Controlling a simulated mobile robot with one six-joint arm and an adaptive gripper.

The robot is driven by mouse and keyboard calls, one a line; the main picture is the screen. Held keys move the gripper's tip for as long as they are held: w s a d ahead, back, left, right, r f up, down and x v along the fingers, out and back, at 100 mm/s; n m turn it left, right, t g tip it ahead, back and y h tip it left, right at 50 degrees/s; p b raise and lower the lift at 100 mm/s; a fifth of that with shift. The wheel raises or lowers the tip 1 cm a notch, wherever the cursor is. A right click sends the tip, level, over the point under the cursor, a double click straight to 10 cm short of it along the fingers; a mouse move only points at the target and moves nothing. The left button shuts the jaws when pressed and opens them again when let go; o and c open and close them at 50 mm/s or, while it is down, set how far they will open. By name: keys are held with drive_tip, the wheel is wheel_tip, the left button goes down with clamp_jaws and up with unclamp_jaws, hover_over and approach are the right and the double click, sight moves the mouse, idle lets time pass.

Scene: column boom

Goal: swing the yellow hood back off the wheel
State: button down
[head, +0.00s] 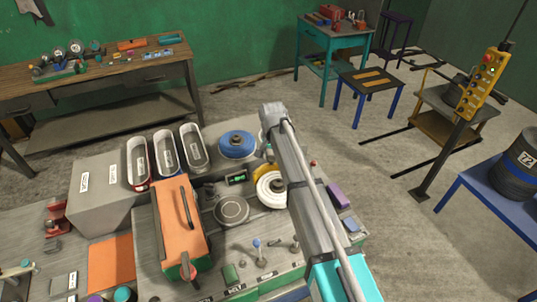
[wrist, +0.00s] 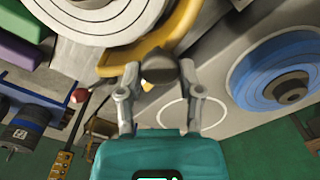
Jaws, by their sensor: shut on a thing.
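The white wheel (head: 270,190) lies beside my arm in the head view, its face largely uncovered and its right side hidden by the arm. The yellow hood (head: 262,171) shows as a curved band along its back and left edge. In the wrist view the hood (wrist: 178,35) curves along the edge of the wheel (wrist: 95,18). A dark rounded grip (wrist: 158,68) sits at the hood's outer edge. My gripper (wrist: 161,84) is shut on this grip, one finger on each side. In the head view the gripper is mostly hidden by my arm.
A blue wheel (head: 237,144) is close behind the hood, also in the wrist view (wrist: 285,75). A round plate (head: 231,211), an orange box (head: 178,225) and small levers (head: 258,246) are nearby. A purple block (head: 338,195) is to the right. Open floor is beyond.

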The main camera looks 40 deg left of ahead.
drive_tip(key=shift+c, duration=1.3)
unclamp_jaws()
drive_tip(key=shift+s, duration=0.1)
drive_tip(key=shift+s, duration=0.1)
